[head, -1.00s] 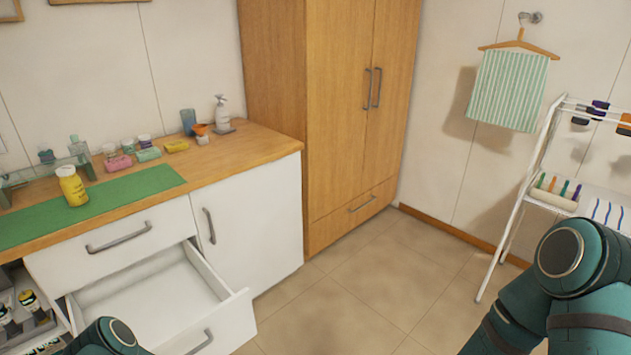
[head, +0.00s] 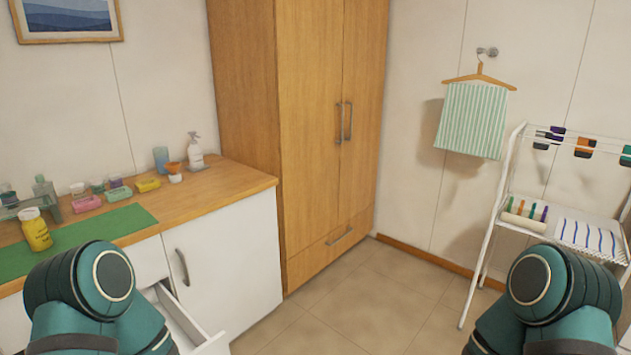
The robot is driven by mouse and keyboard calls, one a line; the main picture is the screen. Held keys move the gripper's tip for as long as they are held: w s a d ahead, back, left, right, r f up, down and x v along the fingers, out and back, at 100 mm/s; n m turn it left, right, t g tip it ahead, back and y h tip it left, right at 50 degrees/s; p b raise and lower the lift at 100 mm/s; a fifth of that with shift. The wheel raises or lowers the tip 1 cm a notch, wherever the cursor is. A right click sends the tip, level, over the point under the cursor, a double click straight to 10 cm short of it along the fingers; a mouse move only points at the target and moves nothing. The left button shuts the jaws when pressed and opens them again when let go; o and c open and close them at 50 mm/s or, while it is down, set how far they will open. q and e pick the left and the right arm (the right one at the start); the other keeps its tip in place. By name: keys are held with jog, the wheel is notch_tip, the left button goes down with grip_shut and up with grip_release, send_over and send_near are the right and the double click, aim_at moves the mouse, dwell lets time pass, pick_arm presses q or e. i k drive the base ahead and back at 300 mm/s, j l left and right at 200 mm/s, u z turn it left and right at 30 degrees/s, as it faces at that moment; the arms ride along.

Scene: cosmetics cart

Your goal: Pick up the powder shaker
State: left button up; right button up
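A yellow bottle with a white lid (head: 36,230), which looks like the powder shaker, stands upright on the green mat (head: 112,223) at the left of the wooden counter. Nothing is touching it from my side. Only upper links of my two arms show, at the lower left and lower right. Neither of my grippers is in the head view.
Soaps, jars and a spray bottle (head: 195,150) stand along the back of the counter (head: 235,186). An open drawer (head: 185,320) juts out below, partly hidden by my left arm. A white rack (head: 497,230) stands right; the middle floor is clear.

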aim_at(37, 231)
jog(key=u, duration=1.35)
